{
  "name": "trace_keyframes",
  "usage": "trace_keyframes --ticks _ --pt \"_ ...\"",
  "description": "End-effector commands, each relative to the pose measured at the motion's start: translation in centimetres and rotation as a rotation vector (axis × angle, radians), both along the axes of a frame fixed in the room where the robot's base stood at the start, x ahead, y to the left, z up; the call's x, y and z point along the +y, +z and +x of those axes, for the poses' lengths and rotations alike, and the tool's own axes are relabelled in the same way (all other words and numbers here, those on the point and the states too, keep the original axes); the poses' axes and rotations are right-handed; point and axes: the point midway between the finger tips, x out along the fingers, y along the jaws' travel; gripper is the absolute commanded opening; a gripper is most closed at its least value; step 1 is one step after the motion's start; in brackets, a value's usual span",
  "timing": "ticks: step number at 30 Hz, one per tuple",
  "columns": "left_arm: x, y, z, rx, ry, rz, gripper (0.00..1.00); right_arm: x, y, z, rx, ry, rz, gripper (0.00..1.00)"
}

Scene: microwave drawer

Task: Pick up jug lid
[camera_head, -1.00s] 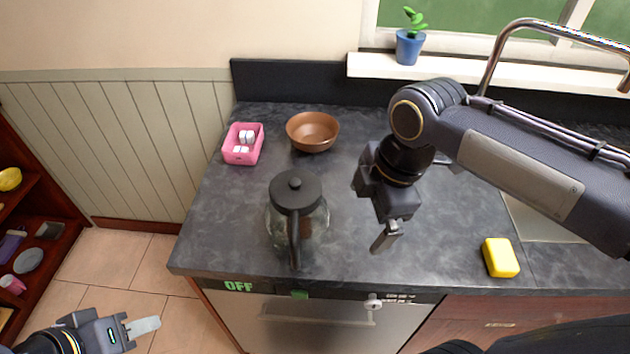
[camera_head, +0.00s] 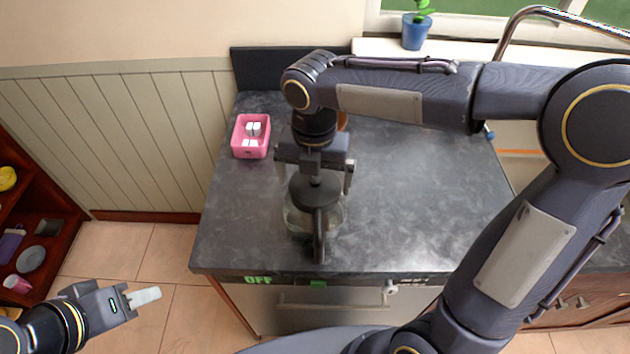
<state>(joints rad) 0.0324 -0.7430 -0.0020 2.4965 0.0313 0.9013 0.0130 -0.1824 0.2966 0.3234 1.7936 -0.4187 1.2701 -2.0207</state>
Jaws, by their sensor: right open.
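The glass jug (camera_head: 335,219) stands upright on the dark counter, its black handle toward the front edge. Its black lid (camera_head: 301,195) sits on top, with the knob partly hidden. My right gripper (camera_head: 316,182) is directly above the lid, pointing down, with its fingers spread to either side of the knob. It is open, and I cannot tell whether it touches the lid. My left gripper (camera_head: 144,297) is low at the left, over the tiled floor and away from the counter. Its jaw opening is unclear.
A pink basket (camera_head: 250,136) with white items stands at the counter's back left. The brown bowl (camera_head: 342,121) is mostly hidden behind my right arm. The counter right of the jug is clear.

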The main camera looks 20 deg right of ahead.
Motion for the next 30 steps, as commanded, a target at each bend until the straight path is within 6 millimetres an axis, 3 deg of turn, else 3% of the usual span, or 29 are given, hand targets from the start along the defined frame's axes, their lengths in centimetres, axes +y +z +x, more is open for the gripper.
trace_keyframes --ticks 9,17,25,30 --pt "0.0 0.0 0.0 0.000 0.000 0.000 0.36 0.0 -0.9 0.0 0.000 -0.001 0.001 1.00" --pt "0.0 0.0 0.0 0.000 0.000 0.000 0.36 0.0 -0.9 0.0 0.000 -0.001 0.001 0.69" --pt "0.0 0.0 0.0 0.000 0.000 0.000 0.36 0.0 -0.7 0.0 -0.002 -0.001 0.001 0.69" --pt "0.0 0.0 0.0 0.000 0.000 0.000 0.36 0.0 0.5 0.1 -0.004 -0.002 0.001 0.69"
